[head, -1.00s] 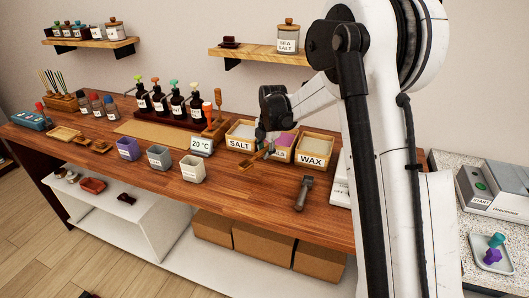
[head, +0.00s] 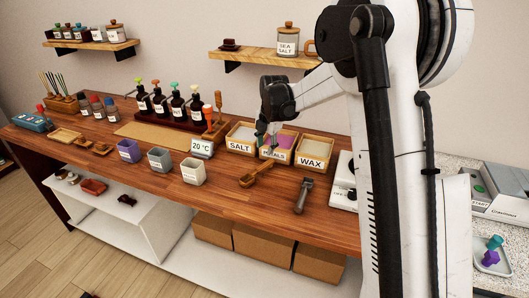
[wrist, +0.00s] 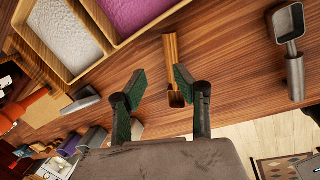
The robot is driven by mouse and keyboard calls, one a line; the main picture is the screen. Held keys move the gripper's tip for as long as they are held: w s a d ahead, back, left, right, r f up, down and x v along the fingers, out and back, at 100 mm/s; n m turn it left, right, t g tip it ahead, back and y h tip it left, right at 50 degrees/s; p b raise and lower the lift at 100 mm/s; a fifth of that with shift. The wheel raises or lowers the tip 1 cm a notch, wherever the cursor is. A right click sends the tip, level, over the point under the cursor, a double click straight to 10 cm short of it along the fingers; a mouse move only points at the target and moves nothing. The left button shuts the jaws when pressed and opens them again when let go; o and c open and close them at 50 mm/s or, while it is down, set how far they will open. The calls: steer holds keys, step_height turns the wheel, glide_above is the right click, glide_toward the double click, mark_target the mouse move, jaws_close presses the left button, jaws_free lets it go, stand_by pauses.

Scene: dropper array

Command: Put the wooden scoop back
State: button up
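The wooden scoop (head: 257,175) lies on the bench in front of the bins, left of a metal scoop. In the wrist view, the wooden scoop (wrist: 171,55) points towards my gripper, and its near end shows between the fingers. A small wooden stand (head: 216,132) holds upright tools left of the bins.
Bins marked SALT (head: 240,146), petals (head: 276,154) and WAX (head: 311,162) stand behind the scoop. The metal scoop (head: 303,195) lies to the right. A 20 °C display (head: 202,148) and small pots (head: 193,171) stand left. Bench between pots and metal scoop is otherwise clear.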

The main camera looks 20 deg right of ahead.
steer(key=s+r+m+t, duration=0.1)
steer(key=s+r+m, duration=0.5)
steer(key=s+r, duration=0.7)
steer(key=s+a+m+t, duration=0.1)
steer(key=s+m+t, duration=0.2)
steer(key=s+m, duration=1.5)
steer(key=s, duration=0.8)
steer(key=shift+s+a+f+t+h, duration=0.2)
steer(key=shift+s+f+t+h, duration=0.1)
steer(key=shift+s+f+t, duration=0.1)
steer(key=shift+f, duration=0.1)
steer(key=shift+f+b, duration=0.85)
steer(key=shift+b, duration=0.2)
